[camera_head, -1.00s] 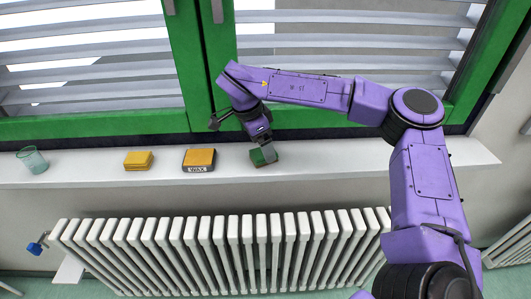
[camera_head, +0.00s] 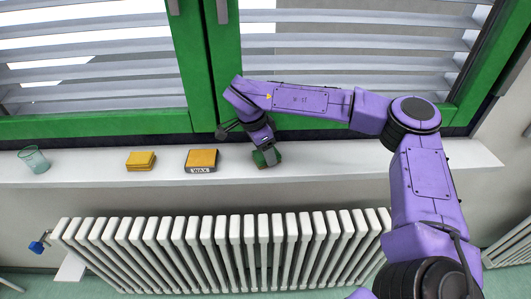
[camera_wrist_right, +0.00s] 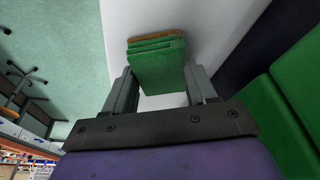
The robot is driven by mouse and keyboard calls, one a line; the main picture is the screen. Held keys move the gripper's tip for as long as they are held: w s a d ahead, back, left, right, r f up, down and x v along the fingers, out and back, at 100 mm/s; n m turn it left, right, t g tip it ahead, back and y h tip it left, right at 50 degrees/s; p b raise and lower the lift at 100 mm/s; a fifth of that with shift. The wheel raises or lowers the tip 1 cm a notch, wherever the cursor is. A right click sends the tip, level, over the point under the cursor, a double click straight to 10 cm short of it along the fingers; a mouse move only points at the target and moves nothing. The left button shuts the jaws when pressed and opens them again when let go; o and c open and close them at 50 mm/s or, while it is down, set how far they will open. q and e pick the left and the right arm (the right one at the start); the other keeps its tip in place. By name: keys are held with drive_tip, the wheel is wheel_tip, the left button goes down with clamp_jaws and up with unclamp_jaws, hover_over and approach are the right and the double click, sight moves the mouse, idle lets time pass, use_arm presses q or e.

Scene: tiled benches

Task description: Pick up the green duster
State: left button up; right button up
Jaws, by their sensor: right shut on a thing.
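The green duster (camera_wrist_right: 157,66) is a block with ridged green layers and a thin brown edge. In the head view it is on the white windowsill (camera_head: 330,157), right of the wax block, partly hidden by my right gripper (camera_head: 267,155). In the right wrist view, the two grey fingers of my right gripper (camera_wrist_right: 160,72) are on either side of the duster, shut on it. I cannot tell any gap between the duster and the sill. My left gripper is not in view.
A yellow block marked WAX (camera_head: 202,158), a yellow sponge-like block (camera_head: 141,161) and a clear greenish glass (camera_head: 34,160) stand on the sill to the left. The green window frame (camera_head: 100,126) is close behind. A white radiator (camera_head: 220,250) is below. The sill is clear to the right.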

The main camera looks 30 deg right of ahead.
drive_tip(key=shift+w+r, duration=0.1)
drive_tip(key=shift+r, duration=0.3)
drive_tip(key=s+a+r+b, duration=0.5)
drive_tip(key=s+a+r, duration=0.1)
drive_tip(key=s+r, duration=0.6)
drive_tip(key=shift+s, duration=0.4)
drive_tip(key=o, duration=0.5)
drive_tip(key=c, duration=0.3)
